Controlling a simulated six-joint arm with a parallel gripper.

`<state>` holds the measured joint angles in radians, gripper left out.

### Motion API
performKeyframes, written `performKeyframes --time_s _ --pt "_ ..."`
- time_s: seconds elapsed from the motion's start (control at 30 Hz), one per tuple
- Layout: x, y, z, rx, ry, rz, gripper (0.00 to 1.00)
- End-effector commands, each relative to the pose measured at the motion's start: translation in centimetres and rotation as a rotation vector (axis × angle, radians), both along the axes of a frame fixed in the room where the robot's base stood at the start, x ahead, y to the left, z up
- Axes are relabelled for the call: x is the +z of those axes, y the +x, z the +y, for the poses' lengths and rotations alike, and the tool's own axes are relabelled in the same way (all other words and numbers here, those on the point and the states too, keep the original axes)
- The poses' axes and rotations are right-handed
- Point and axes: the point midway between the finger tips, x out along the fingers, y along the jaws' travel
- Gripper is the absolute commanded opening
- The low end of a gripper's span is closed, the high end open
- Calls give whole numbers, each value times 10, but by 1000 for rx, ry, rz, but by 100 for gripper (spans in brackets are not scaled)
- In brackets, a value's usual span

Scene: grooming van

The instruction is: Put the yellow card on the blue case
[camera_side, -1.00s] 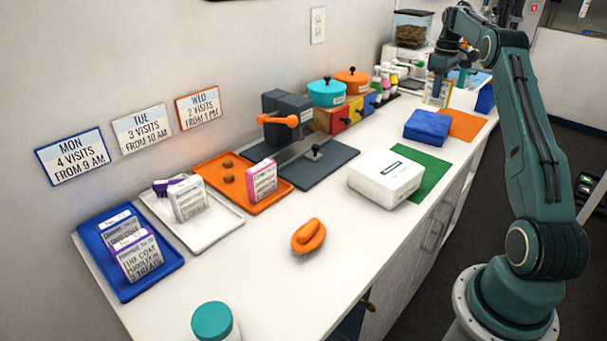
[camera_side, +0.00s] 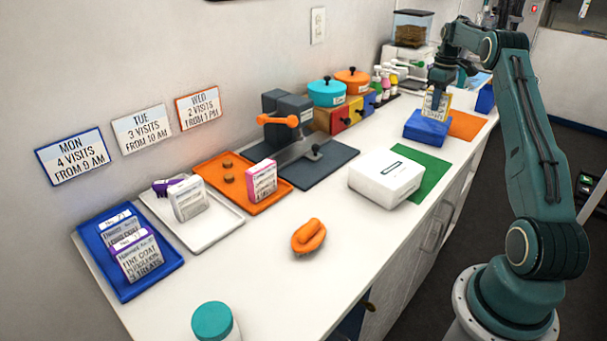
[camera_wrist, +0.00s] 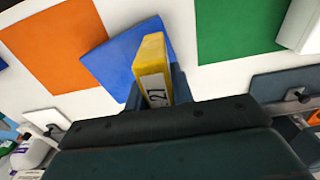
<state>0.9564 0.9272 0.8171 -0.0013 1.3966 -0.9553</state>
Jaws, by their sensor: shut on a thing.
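The yellow card (camera_side: 436,103) is upright in my gripper (camera_side: 438,94), with white printed labels on its face. In the side view its lower edge is at the top of the blue case (camera_side: 426,130); I cannot tell whether they touch. In the wrist view the yellow card (camera_wrist: 152,62) shows its yellow edge and a label reading 21, between my gripper's fingers (camera_wrist: 157,88). The blue case (camera_wrist: 122,62) lies behind it there, partly hidden by the card and fingers.
An orange mat (camera_side: 466,125) lies right of the case and a green mat (camera_side: 432,172) in front, beside a white box (camera_side: 386,178). Drawers with a teal pot (camera_side: 327,93) and an orange pot (camera_side: 352,80) stand to the left. Bottles (camera_side: 385,82) stand behind.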

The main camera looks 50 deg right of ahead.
Motion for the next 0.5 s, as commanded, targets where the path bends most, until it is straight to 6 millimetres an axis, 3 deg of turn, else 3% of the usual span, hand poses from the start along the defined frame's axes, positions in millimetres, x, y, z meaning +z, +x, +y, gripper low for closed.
performKeyframes --time_s 0.3,0.5 --pt "-33 0 0 0 2 1 1" --pt "-38 0 0 0 1 0 1"
